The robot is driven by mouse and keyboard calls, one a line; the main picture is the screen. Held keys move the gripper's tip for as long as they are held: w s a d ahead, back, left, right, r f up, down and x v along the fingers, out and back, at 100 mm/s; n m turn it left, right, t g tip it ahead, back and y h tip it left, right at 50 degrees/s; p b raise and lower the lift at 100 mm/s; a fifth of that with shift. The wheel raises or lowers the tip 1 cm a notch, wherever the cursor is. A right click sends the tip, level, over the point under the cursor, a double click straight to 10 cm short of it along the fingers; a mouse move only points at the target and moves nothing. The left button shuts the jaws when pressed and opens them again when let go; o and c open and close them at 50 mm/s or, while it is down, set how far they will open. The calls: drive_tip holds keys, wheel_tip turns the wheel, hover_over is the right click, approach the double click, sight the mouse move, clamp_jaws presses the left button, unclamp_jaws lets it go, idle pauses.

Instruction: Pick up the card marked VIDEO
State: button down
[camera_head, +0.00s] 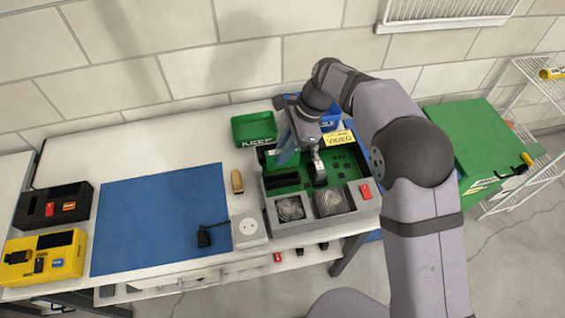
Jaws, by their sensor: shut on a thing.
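The card marked VIDEO shows as a yellow face (338,138) with dark lettering, upside down in the picture. It is just right of my gripper (317,168). My gripper is shut on the card and points down over the green circuit board (287,181) in the open grey case (272,215). The fingertips are small in this view, and the exact contact with the card is hidden. I cannot tell whether the card touches the board.
Green (254,127) and blue (329,119) bins stand behind the case. Fans (290,208) sit at its front. A white socket box (248,231), a black plug (205,237) and a blue mat (160,215) lie left. A large green box (478,145) stands right.

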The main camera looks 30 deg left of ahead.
wheel_tip(320, 180, up, 10)
drive_tip(key=shift+f+b, duration=0.1)
drive_tip(key=shift+b, duration=0.25)
